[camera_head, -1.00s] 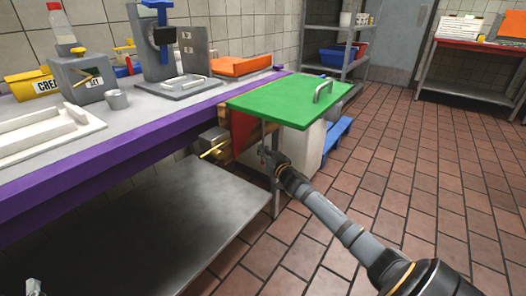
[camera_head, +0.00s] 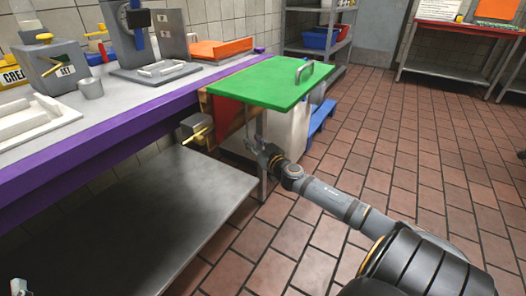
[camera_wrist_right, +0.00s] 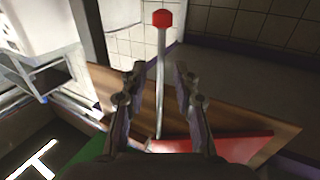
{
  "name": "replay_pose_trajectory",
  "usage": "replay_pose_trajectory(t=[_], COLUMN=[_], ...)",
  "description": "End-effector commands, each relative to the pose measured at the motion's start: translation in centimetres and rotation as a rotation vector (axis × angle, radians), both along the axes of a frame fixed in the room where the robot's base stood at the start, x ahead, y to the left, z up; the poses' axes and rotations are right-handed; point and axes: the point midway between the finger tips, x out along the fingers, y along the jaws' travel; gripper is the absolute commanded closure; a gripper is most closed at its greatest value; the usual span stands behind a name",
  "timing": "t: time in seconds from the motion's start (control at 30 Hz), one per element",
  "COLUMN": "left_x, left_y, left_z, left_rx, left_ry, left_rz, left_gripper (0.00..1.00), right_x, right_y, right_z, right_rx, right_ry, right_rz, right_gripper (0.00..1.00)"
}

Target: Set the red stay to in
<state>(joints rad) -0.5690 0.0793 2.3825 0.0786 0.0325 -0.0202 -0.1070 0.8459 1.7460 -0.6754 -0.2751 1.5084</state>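The red stay shows in the right wrist view as a thin pale rod (camera_wrist_right: 160,85) with a red knob (camera_wrist_right: 162,18) at its end. A red panel (camera_wrist_right: 225,147) and a wooden board lie behind the rod's other end. My right gripper (camera_wrist_right: 160,72) is open, with a finger on each side of the rod and gaps visible. In the head view, my right gripper (camera_head: 262,152) is below the green flap (camera_head: 275,82), near the red panel (camera_head: 229,117). The knob cannot be made out there. A grey tip, seemingly my left gripper (camera_head: 18,287), shows at the lower left corner.
The purple-edged counter (camera_head: 110,122) runs along the left, with a lower steel shelf (camera_head: 150,220). A yellow-handled fitting (camera_head: 197,132) sits under the counter left of the flap. A white bin and blue pallet (camera_head: 320,117) stand behind. The tiled floor to the right is clear.

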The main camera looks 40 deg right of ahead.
Motion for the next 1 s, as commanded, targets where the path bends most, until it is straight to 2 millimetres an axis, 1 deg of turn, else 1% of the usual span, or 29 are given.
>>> replay_pose_trajectory(t=[0.03,0.07,0.13,0.2,0.23,0.3,0.4,0.63,1.0], left_x=[0.0,0.0,0.0,0.0,0.0,0.0,0.0,0.0,0.0], left_y=[0.0,0.0,0.0,0.0,0.0,0.0,0.0,0.0,0.0], left_z=[0.0,0.0,0.0,0.0,0.0,0.0,0.0,0.0,0.0], left_rx=[0.0,0.0,0.0,-0.001,-0.001,-0.001,-0.001,-0.001,-0.001], left_ry=[0.0,0.0,-0.001,-0.001,-0.001,-0.001,-0.001,-0.001,-0.001], left_rz=[0.0,0.0,0.0,0.001,0.001,0.001,0.001,0.001,0.001], left_gripper=[0.6,0.6,0.6,0.6,0.6,0.6,0.6,0.6,0.6], right_x=[-0.8,-1.3,-2.6,-3.8,-4.3,-5.1,-5.9,-6.9,-7.1], right_y=[0.3,0.5,0.4,0.8,1.1,0.6,0.6,1.2,1.3], right_z=[-0.1,0.0,-0.1,-0.1,-0.1,-0.1,0.0,0.0,0.1], right_rx=[-0.008,-0.007,-0.014,-0.012,-0.01,-0.013,-0.013,0.002,0.006], right_ry=[0.003,-0.001,0.007,0.006,0.002,0.007,0.007,-0.002,-0.007], right_rz=[0.006,0.01,0.003,0.008,0.013,0.0,-0.004,0.005,0.006], right_gripper=[0.7,0.7,0.7,0.7,0.7,0.7,0.7,0.7,0.7])
